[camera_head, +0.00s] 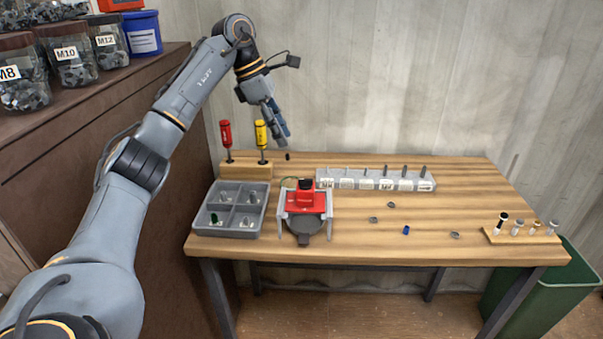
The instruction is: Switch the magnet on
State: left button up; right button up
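A red block with a black knob on top (305,197) stands on the table, left of the middle, and looks like the magnet. It sits between the upright arms of a grey holder (283,215) with a dark round base. The knob's setting is too small to read. My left gripper (281,132) hangs fingers down above the back of the table, behind and a little left of the red block, apart from it. Its fingers are seen edge-on, so their gap cannot be made out. A small dark spot shows just below them. My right gripper is not in view.
A red (226,135) and a yellow screwdriver (261,134) stand in a wooden block close to my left gripper. A grey divided tray (231,232) lies left of the holder. A labelled rack (351,183) stands behind right. The right tabletop (470,195) is mostly clear.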

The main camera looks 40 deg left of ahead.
aim_at(304, 179)
pick_arm(q)
jog(key=p+x, duration=0.1)
jog(key=x, duration=1.1)
jog(key=shift+d, duration=0.1)
grip_shut()
